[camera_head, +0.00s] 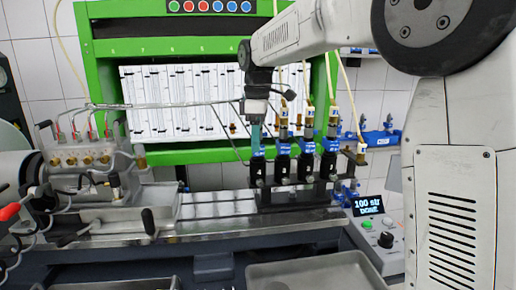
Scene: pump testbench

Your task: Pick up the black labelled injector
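Several injectors stand upright in a row in a dark holder (292,199) on the bench rail. Each visible one has a blue collar and a black lower part with a small white mark: the leftmost (258,170), the second (282,165), the third (306,163) and the rightmost (331,160). I cannot tell which one is the black labelled injector. My gripper (256,122) points down directly above the leftmost injector, in line with it. A teal section shows between them; I cannot tell whether it is finger or injector. The fingertips are too small to read, and contact is unclear.
Hoses and brass fittings rise close to the right of my gripper. A green frame (96,75) with white measuring tubes stands behind. A pump with pipes (85,160) is at left. A grey tray (315,275) lies in front; a control box (380,240) reads "100 str DONE".

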